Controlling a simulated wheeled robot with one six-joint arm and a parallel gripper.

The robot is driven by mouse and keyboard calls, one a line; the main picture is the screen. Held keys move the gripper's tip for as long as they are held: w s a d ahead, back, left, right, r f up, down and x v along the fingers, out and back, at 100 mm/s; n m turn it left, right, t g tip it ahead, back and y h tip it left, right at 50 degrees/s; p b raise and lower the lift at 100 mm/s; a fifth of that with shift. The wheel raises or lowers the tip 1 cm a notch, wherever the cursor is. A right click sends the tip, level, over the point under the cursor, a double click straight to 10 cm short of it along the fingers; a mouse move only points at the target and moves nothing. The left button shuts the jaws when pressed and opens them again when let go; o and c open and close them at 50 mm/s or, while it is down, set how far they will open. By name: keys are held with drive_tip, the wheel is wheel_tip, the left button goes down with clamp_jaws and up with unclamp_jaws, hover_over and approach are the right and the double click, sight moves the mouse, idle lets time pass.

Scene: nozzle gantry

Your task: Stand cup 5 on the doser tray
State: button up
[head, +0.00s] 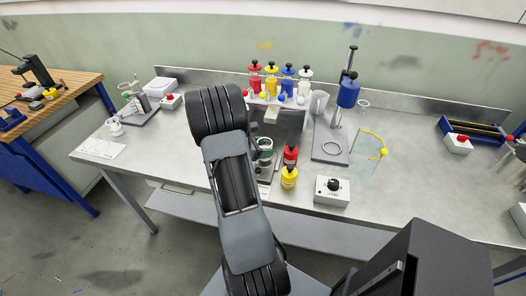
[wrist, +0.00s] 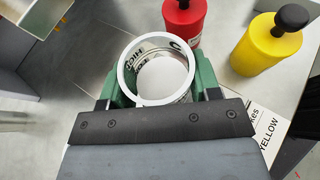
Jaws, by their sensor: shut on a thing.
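A white-rimmed cup (wrist: 155,72) sits upright between the green fingers of my gripper (wrist: 158,90), which is shut on it. Lettering shows inside the cup, but I cannot read a number 5. In the head view the cup (head: 265,143) and my gripper (head: 264,155) show just right of my arm, near the bench's front part.
A red bottle (head: 290,155) and a yellow bottle (head: 289,178) stand close right of the cup. A white box with a black knob (head: 332,191) is at the front edge. A stand with a blue head (head: 348,94) is further right.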

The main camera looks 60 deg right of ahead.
drive_tip(key=shift+f, duration=0.85)
drive_tip(key=shift+f, duration=0.2)
drive_tip(key=o, duration=1)
drive_tip(key=shift+c, duration=0.2)
drive_tip(key=shift+r, duration=0.1)
